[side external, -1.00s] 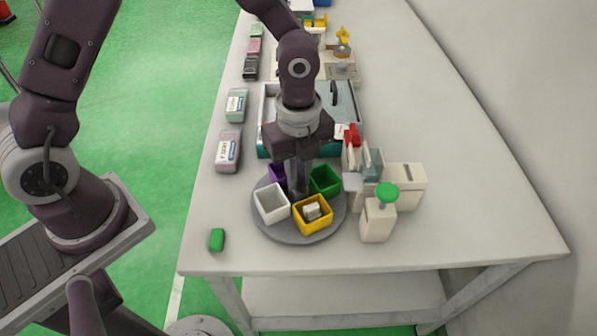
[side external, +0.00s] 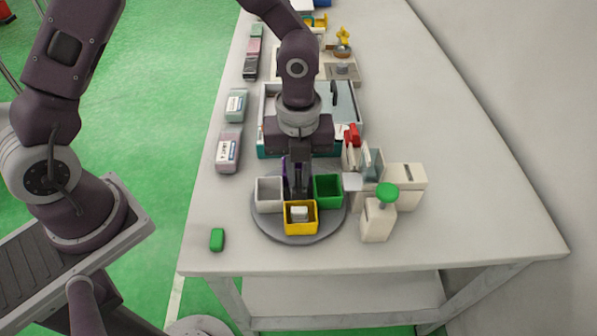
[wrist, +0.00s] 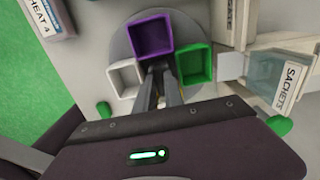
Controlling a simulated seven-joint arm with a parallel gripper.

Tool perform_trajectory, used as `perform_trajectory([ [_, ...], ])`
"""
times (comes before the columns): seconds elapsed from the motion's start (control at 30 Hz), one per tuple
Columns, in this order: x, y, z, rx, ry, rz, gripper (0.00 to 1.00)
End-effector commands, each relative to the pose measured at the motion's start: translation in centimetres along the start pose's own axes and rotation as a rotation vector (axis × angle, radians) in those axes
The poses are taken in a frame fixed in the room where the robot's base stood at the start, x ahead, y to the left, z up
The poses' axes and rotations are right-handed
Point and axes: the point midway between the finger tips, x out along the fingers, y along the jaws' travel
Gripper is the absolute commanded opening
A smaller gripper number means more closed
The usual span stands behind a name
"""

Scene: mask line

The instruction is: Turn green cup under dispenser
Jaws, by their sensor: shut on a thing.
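A grey round turntable (side external: 268,225) carries open square cups. The green cup (side external: 328,191) is on its right side, just left of the dispenser's pale chute (side external: 353,182); it also shows in the wrist view (wrist: 195,65). The white cup (side external: 269,194) is at left, the yellow cup (side external: 300,217) holds a white item at the front, and the purple cup (wrist: 152,37) is at the back, mostly hidden in the side view. The sachet dispenser (side external: 372,162) stands at right. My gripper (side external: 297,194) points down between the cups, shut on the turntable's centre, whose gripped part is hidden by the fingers.
A small green block (side external: 217,239) lies near the table's front left. A teal-edged tray (side external: 345,100) is behind my gripper. Labelled packs (side external: 228,150) line the left edge. The right of the table is clear.

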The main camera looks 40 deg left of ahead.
Motion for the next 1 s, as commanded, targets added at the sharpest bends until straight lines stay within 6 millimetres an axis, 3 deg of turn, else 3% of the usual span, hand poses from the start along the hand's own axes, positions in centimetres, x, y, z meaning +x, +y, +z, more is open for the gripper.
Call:
perform_trajectory([
  [0.7,-0.08,-0.09,0.11,0.036,-0.002,-0.003,0.00],
  [0.73,-0.08,-0.09,0.11,0.036,-0.002,-0.003,0.15],
  [0.83,-0.07,-0.07,0.09,0.036,-0.002,-0.003,0.34],
  [1.0,-0.04,-0.04,0.05,0.036,-0.001,-0.002,0.35],
])
